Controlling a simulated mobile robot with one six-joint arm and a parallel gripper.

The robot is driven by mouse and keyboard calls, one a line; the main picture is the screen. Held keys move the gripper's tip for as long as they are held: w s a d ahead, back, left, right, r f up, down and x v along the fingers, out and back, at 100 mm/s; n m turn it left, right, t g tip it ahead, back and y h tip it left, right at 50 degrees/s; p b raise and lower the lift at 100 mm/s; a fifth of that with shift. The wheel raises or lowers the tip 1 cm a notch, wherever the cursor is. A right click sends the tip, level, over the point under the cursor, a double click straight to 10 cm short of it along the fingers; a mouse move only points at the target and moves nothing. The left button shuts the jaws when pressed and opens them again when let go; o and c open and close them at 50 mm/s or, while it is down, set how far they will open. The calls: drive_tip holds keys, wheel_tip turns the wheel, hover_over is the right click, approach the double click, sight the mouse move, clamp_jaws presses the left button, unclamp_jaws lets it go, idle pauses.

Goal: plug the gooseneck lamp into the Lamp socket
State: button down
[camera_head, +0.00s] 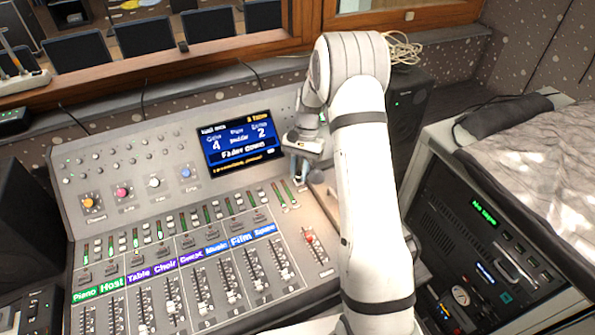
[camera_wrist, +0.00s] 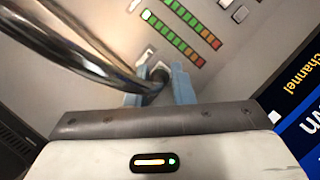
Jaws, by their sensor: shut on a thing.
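My gripper (camera_wrist: 160,84) has its pale blue fingers shut on the dark end of the gooseneck lamp. The lamp's shiny metal neck (camera_wrist: 75,45) curves across the upper left of the wrist view, close to the camera. In the head view my gripper (camera_head: 302,181) points down over the right part of the mixing console, just right of the screen. The lamp is hardly visible there, behind my arm and gripper. A small light-edged mark (camera_wrist: 147,53) lies on the panel beside the fingers. I cannot make out the Lamp socket, nor whether the plug touches the panel.
The grey console (camera_head: 100,195) carries rows of faders, knobs and coloured labels. Its lit screen (camera_head: 240,143) stands close left of my gripper. A dark speaker (camera_head: 407,110) and coiled cable (camera_head: 403,48) are behind my arm. An equipment rack (camera_head: 480,250) stands at right.

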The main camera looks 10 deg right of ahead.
drive_tip(key=c, duration=1.2)
unclamp_jaws()
drive_tip(key=shift+f, duration=0.2)
drive_tip(key=shift+o, duration=0.2)
